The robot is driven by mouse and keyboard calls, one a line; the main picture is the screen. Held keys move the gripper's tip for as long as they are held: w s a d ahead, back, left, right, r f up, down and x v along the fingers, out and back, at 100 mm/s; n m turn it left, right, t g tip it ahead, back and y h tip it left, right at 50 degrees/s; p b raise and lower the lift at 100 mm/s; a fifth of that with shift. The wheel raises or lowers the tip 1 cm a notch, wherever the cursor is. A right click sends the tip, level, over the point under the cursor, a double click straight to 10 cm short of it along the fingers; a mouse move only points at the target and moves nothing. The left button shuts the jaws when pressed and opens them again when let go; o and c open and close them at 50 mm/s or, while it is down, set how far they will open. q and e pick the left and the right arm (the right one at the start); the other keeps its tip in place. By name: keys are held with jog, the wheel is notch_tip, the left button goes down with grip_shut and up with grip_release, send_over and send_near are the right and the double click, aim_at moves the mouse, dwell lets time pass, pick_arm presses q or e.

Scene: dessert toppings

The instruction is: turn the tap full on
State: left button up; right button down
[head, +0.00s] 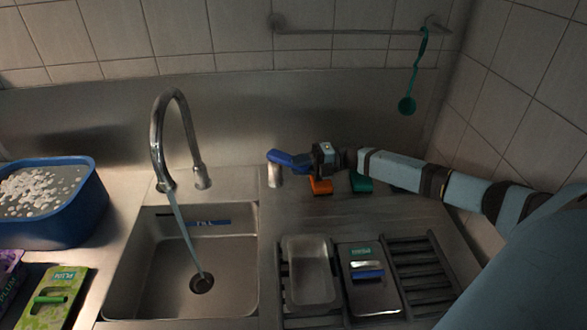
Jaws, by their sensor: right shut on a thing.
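The tap is a tall chrome gooseneck (157,130) behind the sink. A stream of water (186,236) runs from its spout into the metal sink (128,275) and reaches the drain. To the right of the tap, a short metal post (274,176) carries a blue lever (284,158) that points right, towards my arm. My right gripper (314,160) is at the right end of the blue lever, shut on it. The fingertips are small and dark here. My left gripper is not in view.
A blue tub (75,218) of pale pieces stands left of the sink, near a green packet (52,300). Orange (320,186) and green (360,182) items lie below my right arm. Metal trays (309,275) sit at front right.

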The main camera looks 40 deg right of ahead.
jog(key=c, duration=1)
grip_release()
